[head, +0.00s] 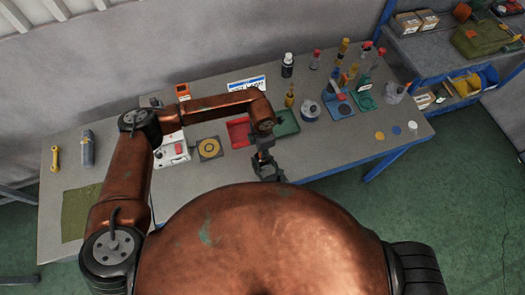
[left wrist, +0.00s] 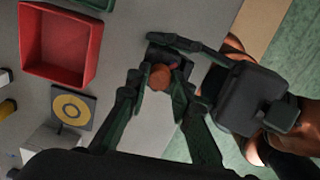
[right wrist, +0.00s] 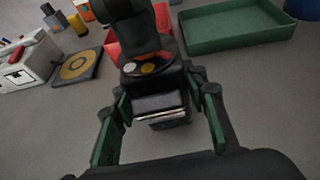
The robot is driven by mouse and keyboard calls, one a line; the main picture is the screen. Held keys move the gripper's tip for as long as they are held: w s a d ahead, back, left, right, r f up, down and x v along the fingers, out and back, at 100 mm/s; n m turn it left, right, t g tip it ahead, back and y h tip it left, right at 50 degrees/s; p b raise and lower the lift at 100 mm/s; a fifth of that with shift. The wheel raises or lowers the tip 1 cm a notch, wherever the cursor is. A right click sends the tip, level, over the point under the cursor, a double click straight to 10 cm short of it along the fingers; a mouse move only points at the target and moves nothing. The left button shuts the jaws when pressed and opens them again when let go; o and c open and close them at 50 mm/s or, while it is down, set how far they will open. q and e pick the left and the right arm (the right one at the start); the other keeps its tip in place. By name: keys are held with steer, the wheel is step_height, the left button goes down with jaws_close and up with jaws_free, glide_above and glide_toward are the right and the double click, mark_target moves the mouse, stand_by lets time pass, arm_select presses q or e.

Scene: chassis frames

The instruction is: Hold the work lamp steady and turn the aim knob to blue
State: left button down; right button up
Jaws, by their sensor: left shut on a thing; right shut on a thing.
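The work lamp (right wrist: 160,106) shows as a small dark block with a pale strip in the right wrist view. My right gripper (right wrist: 160,108) is shut on it, its green-padded fingers on either side. In the left wrist view my left gripper (left wrist: 157,85) is shut around a small round orange part, which looks like the aim knob (left wrist: 160,77). There my right gripper (left wrist: 180,45) reaches in from the right. In the head view my left gripper (head: 268,170) is over the front of the bench; my right gripper is hidden there. The knob's colour setting cannot be read.
A red tray (head: 239,132) and a green tray (head: 287,124) lie just behind the grippers. A yellow ring mat (head: 209,148) and a white box (head: 172,150) are to the left. Bottles and tools crowd the bench's back right. The bench's (head: 335,150) front right is mostly clear.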

stand_by(0.3)
arm_select(q)
steer(key=c, duration=1.7)
jaws_free()
step_height(320, 180, up, 12)
arm_select(e)
steer(key=o, duration=1.5)
